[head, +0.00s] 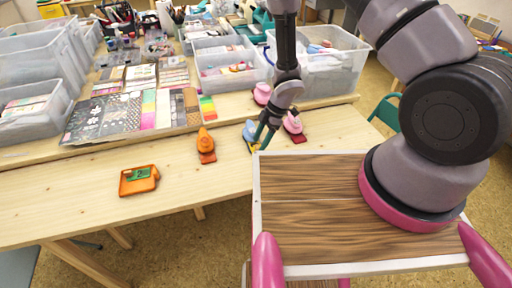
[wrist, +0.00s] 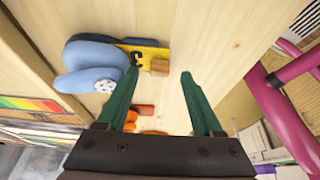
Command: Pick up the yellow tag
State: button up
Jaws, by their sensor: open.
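The yellow tag (wrist: 152,54) has a black mark and lies on the wooden table, touching or partly under a blue rounded stamp-like thing (wrist: 92,58). In the head view only a sliver of the yellow tag (head: 254,148) shows beside the blue thing (head: 249,131), partly hidden by my gripper. My gripper (wrist: 160,73) has its two green fingers spread, with nothing held. In the head view my gripper (head: 263,137) is low over the table.
A pink thing (head: 294,126) stands close right of my gripper. Clear bins (head: 296,86) and paper sheets fill the back. The table's front left is clear.

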jog(key=shift+a+f, duration=0.25)
jog(key=shift+f, duration=0.45)
grip_shut()
jog(key=shift+r, duration=0.1)
jog(key=shift+s, duration=0.1)
jog(key=shift+s+d, duration=0.1)
jog(key=shift+s, duration=0.25)
jog(key=shift+s+d, duration=0.1)
jog(key=shift+s, duration=0.15)
